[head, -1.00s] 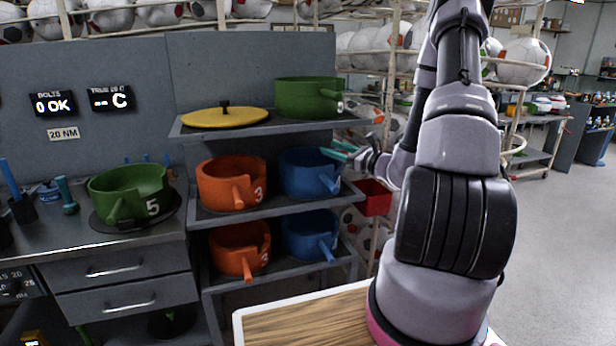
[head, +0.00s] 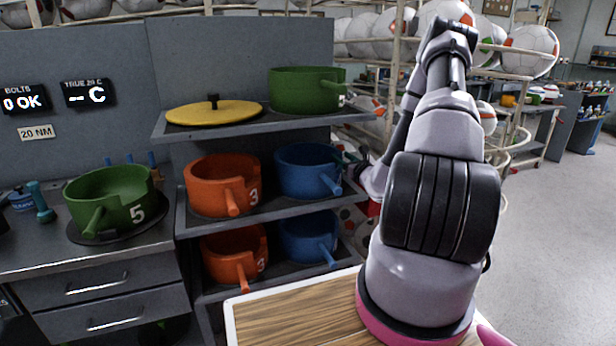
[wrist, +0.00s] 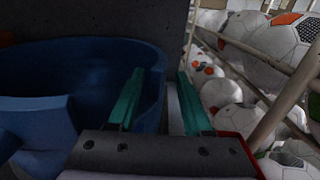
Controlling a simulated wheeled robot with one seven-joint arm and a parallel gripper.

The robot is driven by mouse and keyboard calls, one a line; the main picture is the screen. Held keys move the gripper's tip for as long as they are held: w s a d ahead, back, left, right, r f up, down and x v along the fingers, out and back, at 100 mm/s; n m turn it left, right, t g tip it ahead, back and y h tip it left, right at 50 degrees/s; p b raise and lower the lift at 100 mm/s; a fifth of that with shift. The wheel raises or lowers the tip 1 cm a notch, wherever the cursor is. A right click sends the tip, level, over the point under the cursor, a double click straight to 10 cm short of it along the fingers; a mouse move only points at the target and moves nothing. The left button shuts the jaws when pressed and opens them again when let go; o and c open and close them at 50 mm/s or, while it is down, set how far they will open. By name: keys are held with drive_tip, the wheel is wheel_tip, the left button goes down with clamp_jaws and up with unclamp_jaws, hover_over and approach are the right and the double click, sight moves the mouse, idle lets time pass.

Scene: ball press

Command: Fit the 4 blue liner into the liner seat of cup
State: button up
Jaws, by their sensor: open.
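Two blue liners with side handles sit on the rack, one on the middle shelf (head: 303,168) and one on the shelf below (head: 300,240). No number shows on either. My gripper (wrist: 160,88) is open and empty, beside the right wall of the middle-shelf liner. In the wrist view that blue liner (wrist: 85,65) fills the left; the left finger overlaps its inside and the right finger is just outside its wall. Contact cannot be told. A green pot (head: 112,195) marked 5 sits on the bench on a dark disc. I cannot tell which thing is the cup.
Two orange liners (head: 215,185) marked 3 stand left of the blue ones. A green vessel (head: 300,90) and a yellow lid (head: 213,112) are on the top shelf. A ball rack (wrist: 270,90) stands close on the right. A wooden top (head: 290,318) is in front.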

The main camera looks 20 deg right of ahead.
sight(332, 150)
drive_tip(key=w, duration=0.4)
drive_tip(key=shift+w+a, duration=0.15)
drive_tip(key=shift+w, duration=0.1)
clamp_jaws()
drive_tip(key=shift+r, duration=0.1)
idle(1.1)
